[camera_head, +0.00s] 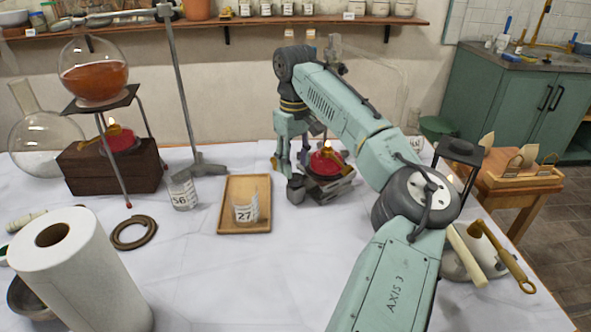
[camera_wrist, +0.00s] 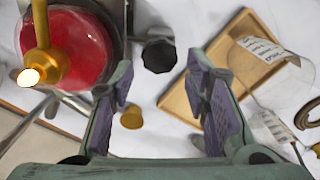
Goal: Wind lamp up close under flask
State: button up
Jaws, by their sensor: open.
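A red lamp (camera_head: 326,163) with a brass burner sits on a grey screw jack (camera_head: 330,190) mid-table. In the wrist view the lamp (camera_wrist: 85,45) is at the upper left, its burner tip glowing. The jack's dark knob (camera_head: 296,188) faces left; in the wrist view the knob (camera_wrist: 158,55) lies between and just beyond the fingertips. My gripper (camera_head: 291,165) is open and empty, pointing down just above the knob; its two fingers (camera_wrist: 160,78) are spread in the wrist view. A faint clear flask outline (camera_head: 392,88) shows behind my arm, largely hidden; its gap to the lamp cannot be judged.
A wooden tray (camera_head: 230,224) with a beaker (camera_head: 246,209) lies left of the jack. A stand (camera_head: 208,168) is behind it. Farther left, an orange-filled flask (camera_head: 93,72) sits over another red lamp (camera_head: 121,141). A paper roll (camera_head: 85,275) stands front left.

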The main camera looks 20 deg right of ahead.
aim_at(294, 176)
jog(key=shift+f, duration=1.8)
jog(key=c, duration=0.9)
jog(key=shift+o, duration=0.2)
jog(key=shift+p, duration=0.4)
